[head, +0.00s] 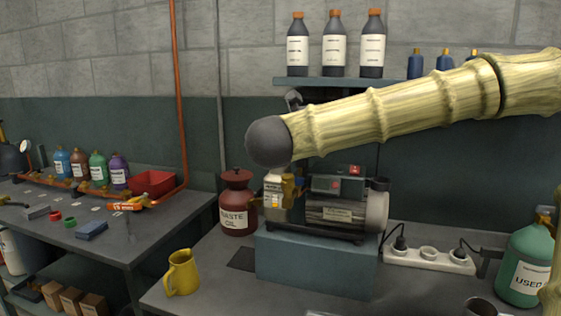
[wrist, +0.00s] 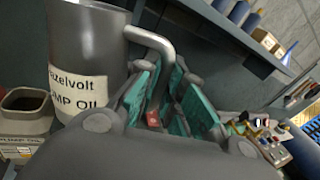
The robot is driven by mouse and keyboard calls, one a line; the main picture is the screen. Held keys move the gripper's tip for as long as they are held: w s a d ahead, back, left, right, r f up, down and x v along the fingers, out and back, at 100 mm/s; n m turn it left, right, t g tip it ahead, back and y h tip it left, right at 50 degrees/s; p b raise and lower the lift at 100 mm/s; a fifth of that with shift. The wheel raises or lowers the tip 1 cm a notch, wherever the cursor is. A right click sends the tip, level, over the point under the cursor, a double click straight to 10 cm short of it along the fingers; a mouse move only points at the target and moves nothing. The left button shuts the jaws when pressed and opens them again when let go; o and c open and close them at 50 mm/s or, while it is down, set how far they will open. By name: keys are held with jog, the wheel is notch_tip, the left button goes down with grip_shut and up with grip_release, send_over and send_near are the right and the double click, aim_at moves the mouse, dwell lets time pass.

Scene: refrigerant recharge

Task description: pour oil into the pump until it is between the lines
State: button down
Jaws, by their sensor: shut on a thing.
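In the wrist view, my gripper (wrist: 165,85) has teal finger pads shut on the handle (wrist: 155,45) of a dark grey jug (wrist: 92,35). The jug's pale label (wrist: 78,92) reads in part "zelvolt" and "MP OIL". Its mouth is out of frame, so I cannot see any oil or flow. In the head view, the pump (head: 347,208), grey with a dark top and red switch, sits on a blue-grey block (head: 315,265). My arm crosses in front and above it, hiding my gripper and the jug. The pump's level lines are too small to make out.
A red waste oil can (head: 237,205) stands left of the pump, and a yellow jug (head: 181,273) at the bench's front. A bottle shelf (head: 325,84) hangs above. An open-topped can (wrist: 25,112) shows in the wrist view.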

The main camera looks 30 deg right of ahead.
jog(key=shift+w+a+r+n, duration=0.1)
jog(key=shift+r+n, duration=0.05)
jog(key=shift+r, duration=0.2)
jog(key=shift+w+a+r+n, duration=0.1)
jog(key=shift+r+n, duration=0.05)
jog(key=shift+r, duration=0.2)
jog(key=shift+w+a+n+p, duration=0.1)
jog(key=shift+w+n+p, duration=0.45)
jog(key=shift+p, duration=0.25)
jog(key=shift+w+a+r+n+g+p, duration=0.1)
jog(key=shift+w+r+n+g+p, duration=0.1)
jog(key=shift+w+r+n+p, duration=0.3)
jog(key=shift+w+r+n+g+p, duration=0.2)
jog(key=shift+r+n+p, duration=0.3)
jog(key=shift+p, duration=0.25)
jog(key=shift+w+a+f+b, duration=0.15)
jog(key=shift+w+b, duration=0.1)
jog(key=shift+b, duration=0.05)
jog(key=shift+w+n+y, duration=0.4)
jog(key=shift+w+n, duration=0.25)
jog(key=shift+n, duration=0.1)
jog(key=w+n+p, duration=0.1)
jog(key=p, duration=0.3)
jog(key=w+n+g+p, duration=0.1)
jog(key=n+p, duration=0.1)
jog(key=p, duration=0.3)
jog(key=w+n+p, duration=0.1)
jog(key=p, duration=0.3)
jog(key=shift+a+r+n+g, duration=0.3)
jog(key=shift+r, duration=0.05)
